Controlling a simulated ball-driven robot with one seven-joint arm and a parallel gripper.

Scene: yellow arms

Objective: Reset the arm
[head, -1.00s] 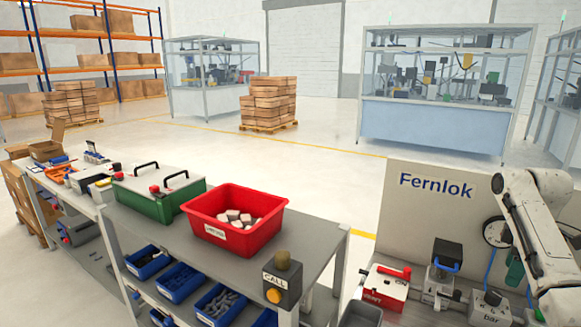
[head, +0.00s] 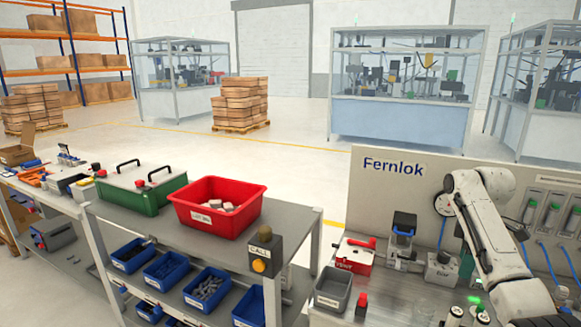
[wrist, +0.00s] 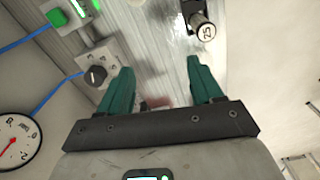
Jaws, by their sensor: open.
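My arm (head: 487,235) is white and reaches down over the right-hand bench in the head view. In the wrist view my gripper (wrist: 160,85) has two green fingers set wide apart on a dark bar. Nothing is between the fingertips. Beyond them is a grey bench surface (wrist: 150,40). A dark cylinder with a white end marked 25 (wrist: 203,27) lies past the right finger, apart from it.
A black knob on a plate (wrist: 96,75) and a round gauge (wrist: 17,140) show at left in the wrist view. In the head view a red box (head: 354,257), a panel marked Fernlok (head: 400,185) and a red bin (head: 214,225) stand left of my arm.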

